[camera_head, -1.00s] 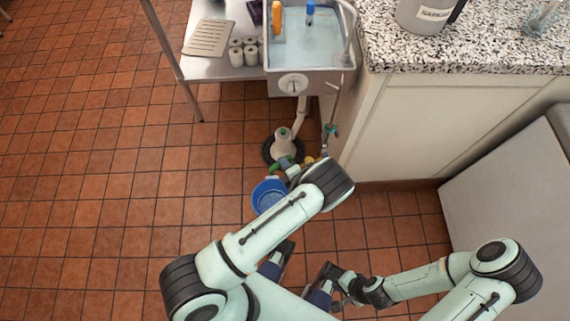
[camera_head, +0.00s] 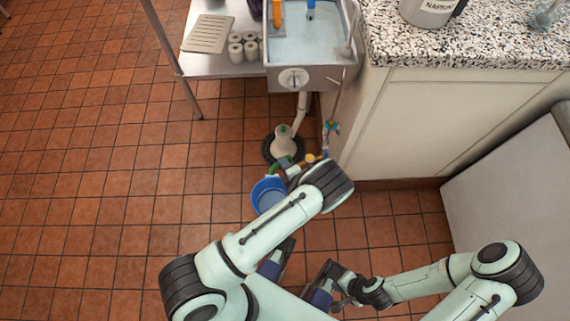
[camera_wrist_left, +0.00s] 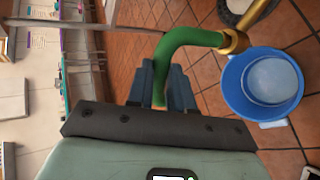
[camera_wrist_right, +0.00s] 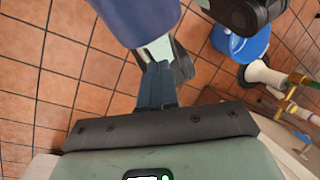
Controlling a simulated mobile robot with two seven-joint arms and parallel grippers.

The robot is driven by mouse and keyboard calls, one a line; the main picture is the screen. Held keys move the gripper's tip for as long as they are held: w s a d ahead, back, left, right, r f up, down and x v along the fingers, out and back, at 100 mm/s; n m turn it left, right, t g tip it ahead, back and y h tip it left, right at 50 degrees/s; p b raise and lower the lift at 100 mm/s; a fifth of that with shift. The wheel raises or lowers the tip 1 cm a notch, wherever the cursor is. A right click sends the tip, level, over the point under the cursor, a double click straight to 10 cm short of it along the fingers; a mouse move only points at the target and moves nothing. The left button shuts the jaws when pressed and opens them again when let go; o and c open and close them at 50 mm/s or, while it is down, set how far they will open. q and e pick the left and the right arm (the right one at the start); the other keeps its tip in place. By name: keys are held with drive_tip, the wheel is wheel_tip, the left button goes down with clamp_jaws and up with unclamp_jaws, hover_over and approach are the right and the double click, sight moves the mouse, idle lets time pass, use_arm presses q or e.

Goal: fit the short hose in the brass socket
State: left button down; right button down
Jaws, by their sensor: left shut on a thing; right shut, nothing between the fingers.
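The short hose is a green, bent tube (camera_wrist_left: 172,45) in the left wrist view. My left gripper (camera_wrist_left: 160,98) is shut on its lower end. Its other end meets the brass socket (camera_wrist_left: 234,41) at the end of a brass pipe; I cannot tell how far it sits inside. My right gripper (camera_wrist_right: 155,85) is shut and empty, low and away from the socket.
The blue bucket (camera_head: 257,196) stands on the tiled floor below the hose. A white drain piece (camera_head: 284,140) with a black base stands behind it, under the sink (camera_head: 300,78). A cabinet (camera_head: 430,120) closes off the right. Open floor lies to the left.

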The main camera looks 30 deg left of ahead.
use_arm(q)
drive_tip(key=shift+f, duration=0.35)
drive_tip(key=shift+f+b, duration=0.25)
drive_tip(key=shift+b, duration=0.15)
drive_tip(key=c, duration=0.9)
unclamp_jaws()
drive_tip(key=p+v, duration=0.2)
drive_tip(key=v, duration=1.1)
drive_tip(key=shift+s+d+r, duration=0.1)
drive_tip(key=shift+d+r, duration=0.05)
drive_tip(key=shift+r, duration=0.05)
